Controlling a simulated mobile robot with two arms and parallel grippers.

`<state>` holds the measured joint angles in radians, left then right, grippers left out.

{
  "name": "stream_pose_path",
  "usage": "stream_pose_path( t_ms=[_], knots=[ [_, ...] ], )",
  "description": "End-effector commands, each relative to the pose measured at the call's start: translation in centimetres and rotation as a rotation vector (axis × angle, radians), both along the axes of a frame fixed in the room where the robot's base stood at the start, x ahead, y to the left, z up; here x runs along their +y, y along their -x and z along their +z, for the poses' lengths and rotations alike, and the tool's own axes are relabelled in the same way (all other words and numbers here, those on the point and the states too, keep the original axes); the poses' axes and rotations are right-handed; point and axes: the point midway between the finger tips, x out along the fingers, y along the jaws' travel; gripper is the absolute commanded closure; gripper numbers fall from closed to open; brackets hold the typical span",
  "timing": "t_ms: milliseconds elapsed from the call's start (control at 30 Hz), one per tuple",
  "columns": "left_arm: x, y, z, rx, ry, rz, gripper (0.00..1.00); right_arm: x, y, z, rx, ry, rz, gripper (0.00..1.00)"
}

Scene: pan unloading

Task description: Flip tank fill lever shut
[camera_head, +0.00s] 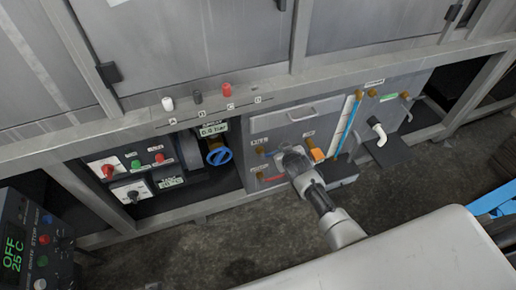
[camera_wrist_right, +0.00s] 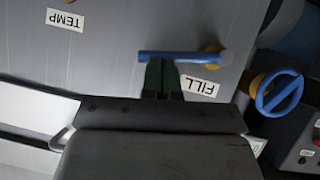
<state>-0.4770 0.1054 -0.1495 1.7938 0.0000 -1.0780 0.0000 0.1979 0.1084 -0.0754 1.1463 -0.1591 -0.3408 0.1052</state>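The blue fill lever (camera_wrist_right: 185,56) sits on a brass valve on the grey tank front, beside the FILL label (camera_wrist_right: 199,86) in the right wrist view. Its bar lies roughly level across that view. My right gripper (camera_wrist_right: 161,75) has its two dark green fingers close together, with their tips at the lever's bar. The bar is not seen between the fingers; I cannot tell whether they touch. In the head view my right gripper (camera_head: 282,154) is at the tank front and hides most of the lever. My left gripper is in neither view.
A round blue valve wheel (camera_head: 219,156) is left of the tank, with a switch panel (camera_head: 107,166) further left. An orange handle (camera_head: 317,155) is just right of my right gripper. A white spout (camera_head: 378,131) is further right. Dark floor lies in front.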

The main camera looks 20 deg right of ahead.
Motion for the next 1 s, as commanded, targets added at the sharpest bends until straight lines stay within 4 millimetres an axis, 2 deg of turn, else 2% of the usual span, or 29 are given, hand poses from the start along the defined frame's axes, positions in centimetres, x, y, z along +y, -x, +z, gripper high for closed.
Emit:
stream_pose_path(
  t_ms=[167, 300, 1000],
  knots=[
    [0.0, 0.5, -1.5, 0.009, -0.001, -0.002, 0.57, -0.5, -0.1, -0.6, 0.003, -0.102, 0.002, 1.0],
    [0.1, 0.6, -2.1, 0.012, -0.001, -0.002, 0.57, -0.5, -0.1, -1.1, 0.0, -0.099, 0.001, 1.0],
    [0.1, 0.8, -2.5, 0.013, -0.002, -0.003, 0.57, -0.7, -0.1, -1.5, 0.0, -0.098, 0.001, 1.0]
  ],
)
